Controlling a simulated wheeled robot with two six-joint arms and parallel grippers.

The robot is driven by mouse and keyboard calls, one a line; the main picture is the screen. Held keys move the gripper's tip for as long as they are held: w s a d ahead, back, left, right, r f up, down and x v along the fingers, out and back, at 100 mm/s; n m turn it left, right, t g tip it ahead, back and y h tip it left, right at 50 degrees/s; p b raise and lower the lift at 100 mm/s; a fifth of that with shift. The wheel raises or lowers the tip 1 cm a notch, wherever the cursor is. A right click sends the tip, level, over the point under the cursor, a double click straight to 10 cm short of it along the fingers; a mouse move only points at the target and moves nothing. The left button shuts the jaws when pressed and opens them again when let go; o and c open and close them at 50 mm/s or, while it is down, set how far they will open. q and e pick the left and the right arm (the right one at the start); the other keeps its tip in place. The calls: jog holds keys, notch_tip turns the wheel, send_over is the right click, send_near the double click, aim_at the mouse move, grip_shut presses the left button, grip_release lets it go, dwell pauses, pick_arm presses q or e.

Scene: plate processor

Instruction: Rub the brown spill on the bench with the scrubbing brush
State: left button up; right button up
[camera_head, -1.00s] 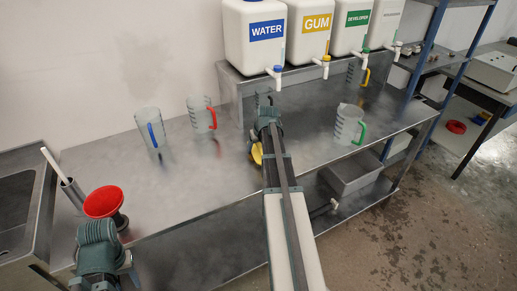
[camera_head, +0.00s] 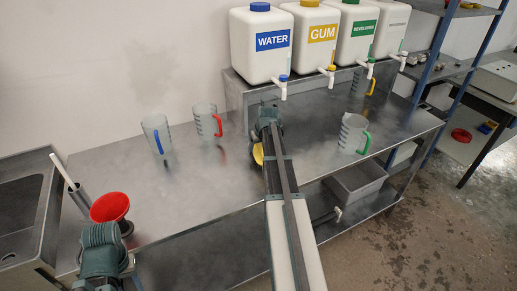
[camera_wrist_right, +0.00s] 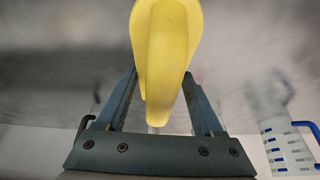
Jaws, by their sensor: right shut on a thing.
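The scrubbing brush (camera_head: 258,154) shows as a yellow piece beside my right forearm in the head view. In the right wrist view, its smooth yellow body (camera_wrist_right: 167,45) fills the top middle. My right gripper (camera_wrist_right: 160,78) is shut on it, a finger on each side. The bristles are hidden. In the head view my right gripper (camera_head: 264,135) is over the middle of the bench (camera_head: 190,190), largely hidden by my arm. My left gripper (camera_head: 115,268) is at the lower left; its jaws cannot be made out. I cannot make out a brown spill.
Jugs with blue (camera_head: 156,134), red (camera_head: 207,122) and green (camera_head: 353,134) handles stand on the bench. A red funnel (camera_head: 110,207) is near my left arm. Labelled containers, including water (camera_head: 261,45), line a back shelf. The bench between the blue jug and funnel is clear.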

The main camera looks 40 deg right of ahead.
jog(key=shift+r+p, duration=1.95)
jog(key=shift+r, duration=0.4)
notch_tip(320, 180, up, 3)
jog(key=p, duration=0.3)
jog(key=shift+r, duration=0.1)
